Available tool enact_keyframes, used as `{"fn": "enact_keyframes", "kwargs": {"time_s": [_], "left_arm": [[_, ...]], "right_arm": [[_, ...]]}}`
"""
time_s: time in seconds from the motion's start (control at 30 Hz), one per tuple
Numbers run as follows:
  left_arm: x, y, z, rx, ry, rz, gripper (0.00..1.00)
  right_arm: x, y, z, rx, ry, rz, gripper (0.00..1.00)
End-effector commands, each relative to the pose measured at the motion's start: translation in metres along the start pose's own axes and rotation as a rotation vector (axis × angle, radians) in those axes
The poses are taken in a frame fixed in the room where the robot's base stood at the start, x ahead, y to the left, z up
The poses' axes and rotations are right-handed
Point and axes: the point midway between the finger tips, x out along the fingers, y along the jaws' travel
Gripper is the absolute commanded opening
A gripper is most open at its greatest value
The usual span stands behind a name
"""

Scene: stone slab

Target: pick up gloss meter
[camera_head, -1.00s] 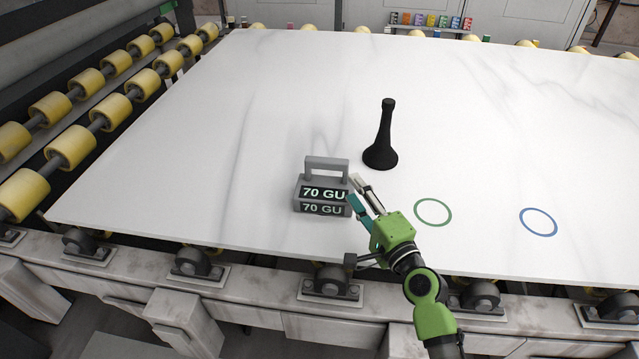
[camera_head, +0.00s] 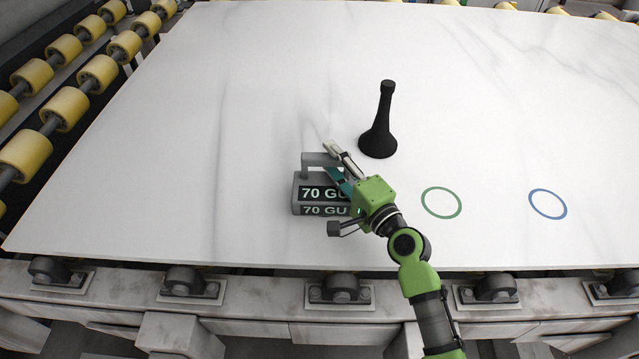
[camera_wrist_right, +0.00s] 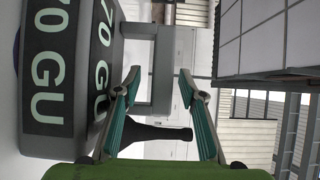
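The gloss meter (camera_head: 304,183) is a grey block with a bar handle (camera_head: 309,159) on top and "70 GU" displays. It stands upright on the white slab (camera_head: 230,120). My right gripper (camera_head: 332,160) is open at the handle's right part, its fingers overlapping it in the head view. In the right wrist view the gripper (camera_wrist_right: 160,75) has its two fingers apart, with the handle (camera_wrist_right: 163,70) showing between them and the meter's body (camera_wrist_right: 75,80) to the left. I cannot tell whether the fingers touch the handle. My left gripper is not in view.
A black, wide-based tool (camera_head: 380,125) stands behind the gripper. A green ring (camera_head: 441,217) and a blue ring (camera_head: 548,190) are marked on the slab to the right. Yellow rollers (camera_head: 65,108) line the left side. The slab is otherwise clear.

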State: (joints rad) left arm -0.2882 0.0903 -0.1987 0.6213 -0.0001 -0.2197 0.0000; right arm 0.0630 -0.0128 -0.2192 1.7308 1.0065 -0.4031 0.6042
Motion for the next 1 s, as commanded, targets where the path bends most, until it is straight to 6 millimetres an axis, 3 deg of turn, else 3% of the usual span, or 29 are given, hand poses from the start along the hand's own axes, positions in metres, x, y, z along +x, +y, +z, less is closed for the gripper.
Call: {"fn": "enact_keyframes", "kwargs": {"time_s": [0.07, 0.2, 0.37, 0.67, 0.87, 1.0], "left_arm": [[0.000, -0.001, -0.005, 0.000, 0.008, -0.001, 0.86], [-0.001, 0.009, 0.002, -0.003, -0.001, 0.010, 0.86], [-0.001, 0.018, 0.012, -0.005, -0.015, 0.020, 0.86], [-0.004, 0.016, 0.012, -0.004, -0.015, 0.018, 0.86], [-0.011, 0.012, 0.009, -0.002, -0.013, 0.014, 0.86], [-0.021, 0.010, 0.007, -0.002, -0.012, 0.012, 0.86]], "right_arm": [[0.000, 0.000, 0.000, 0.000, 0.001, 0.000, 0.32], [0.000, 0.000, 0.000, 0.000, 0.000, 0.000, 0.00], [0.000, -0.003, 0.000, 0.000, 0.001, -0.005, 0.00], [0.000, -0.009, 0.000, 0.000, 0.000, -0.005, 0.00], [0.000, -0.037, 0.000, -0.001, 0.002, -0.010, 0.00], [-0.019, -0.061, 0.009, 0.001, 0.002, -0.008, 0.00]]}}
